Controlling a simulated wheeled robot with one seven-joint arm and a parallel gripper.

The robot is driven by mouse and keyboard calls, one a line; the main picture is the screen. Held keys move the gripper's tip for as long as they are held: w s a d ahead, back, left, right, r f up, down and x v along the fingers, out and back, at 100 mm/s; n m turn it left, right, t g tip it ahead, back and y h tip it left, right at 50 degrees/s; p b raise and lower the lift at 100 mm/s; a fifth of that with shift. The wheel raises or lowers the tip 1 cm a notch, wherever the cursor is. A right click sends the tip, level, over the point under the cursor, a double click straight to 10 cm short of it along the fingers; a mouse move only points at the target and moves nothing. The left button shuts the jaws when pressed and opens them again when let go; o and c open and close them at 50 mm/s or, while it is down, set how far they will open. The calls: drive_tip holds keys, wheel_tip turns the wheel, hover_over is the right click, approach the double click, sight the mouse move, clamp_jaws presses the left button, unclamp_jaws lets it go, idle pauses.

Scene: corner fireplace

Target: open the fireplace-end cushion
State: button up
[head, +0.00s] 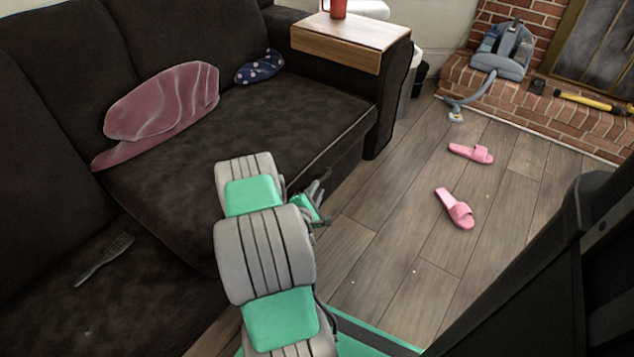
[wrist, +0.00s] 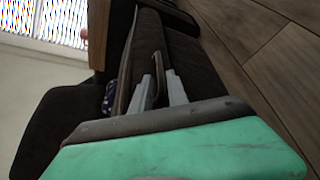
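The fireplace-end seat cushion (head: 290,115) is dark brown and lies flat on the sofa, shut, beside the armrest. A pale piped seam runs along its front edge. My gripper (head: 318,189) is at that front edge, low and near the cushion's middle. In the wrist view my two grey fingers (wrist: 159,82) stand apart, with a thin dark loop (wrist: 157,62) showing between them. I see no clear grip on the loop. The cushion also shows in the wrist view (wrist: 65,115). My arm hides part of the cushion's front.
On the sofa are a pink cloth (head: 165,105), a dotted blue pouch (head: 259,67) and a brush (head: 104,259). A wooden tray (head: 338,42) with a red mug (head: 338,9) sits on the armrest. Pink slippers (head: 455,208) lie on the floor. A vacuum (head: 502,50) stands on the brick hearth.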

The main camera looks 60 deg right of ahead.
sight(321, 181)
drive_tip(key=b+x, duration=0.1)
drive_tip(key=x, duration=0.4)
drive_tip(key=shift+f, duration=0.15)
drive_tip(key=shift+w+d, duration=0.1)
drive_tip(key=shift+d, duration=0.45)
drive_tip(key=shift+c, duration=0.4)
clamp_jaws()
